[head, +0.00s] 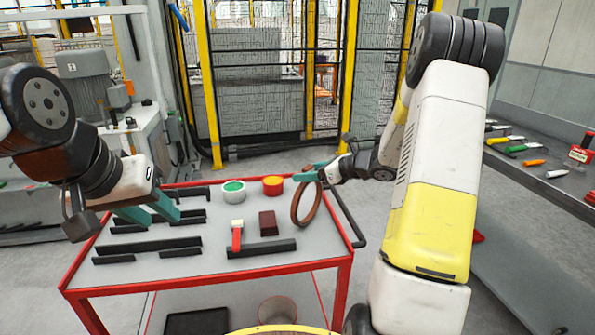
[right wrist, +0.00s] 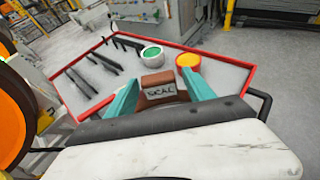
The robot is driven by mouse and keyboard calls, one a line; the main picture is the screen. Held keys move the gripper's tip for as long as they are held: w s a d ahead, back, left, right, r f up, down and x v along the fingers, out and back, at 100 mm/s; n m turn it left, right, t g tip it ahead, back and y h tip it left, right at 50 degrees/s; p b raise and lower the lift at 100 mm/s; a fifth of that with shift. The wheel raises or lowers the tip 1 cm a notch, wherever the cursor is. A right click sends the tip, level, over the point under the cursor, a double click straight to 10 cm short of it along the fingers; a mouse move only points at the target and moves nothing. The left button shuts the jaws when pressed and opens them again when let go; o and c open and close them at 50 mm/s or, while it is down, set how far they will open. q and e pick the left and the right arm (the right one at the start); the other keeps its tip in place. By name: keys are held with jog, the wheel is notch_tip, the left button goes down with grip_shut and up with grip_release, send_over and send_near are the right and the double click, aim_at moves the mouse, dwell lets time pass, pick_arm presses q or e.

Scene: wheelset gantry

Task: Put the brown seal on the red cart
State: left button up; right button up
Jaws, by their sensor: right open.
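The brown seal (head: 307,204) is a ring standing roughly on edge at the right end of the red cart (head: 205,291). Its top is at the fingertips of my right gripper (head: 314,173). In the right wrist view the seal (right wrist: 158,89), with a "SEAL" label, shows between the two teal fingers of my right gripper (right wrist: 160,92), which are apart. I cannot tell whether its lower edge touches the cart top or whether the fingers touch it. My left gripper (head: 160,216) is over the left part of the cart, its teal fingers apart and empty.
On the cart are black bars (head: 152,248), a green-and-white roll (head: 233,191), a yellow-and-red roll (head: 273,185), a red-handled brush (head: 237,235) and a dark red block (head: 268,223). A tool bench (head: 560,172) stands right. Yellow-framed fencing (head: 260,80) stands behind.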

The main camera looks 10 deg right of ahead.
jog(key=shift+r, duration=0.1)
jog(key=shift+s+d+r, duration=0.15)
jog(key=v, duration=1.1)
jog(key=s+a+r+n+g+h, duration=0.2)
jog(key=s+a+r+n+g, duration=0.35)
jog(key=s+a+n, duration=0.75)
jog(key=s+r+n+t+h, duration=0.2)
jog(key=s+n+h, duration=0.3)
jog(key=s+n, duration=0.7)
jog(key=shift+s+d+r+n, duration=0.4)
jog(key=shift+r+n, duration=0.2)
jog(key=shift+n, duration=0.8)
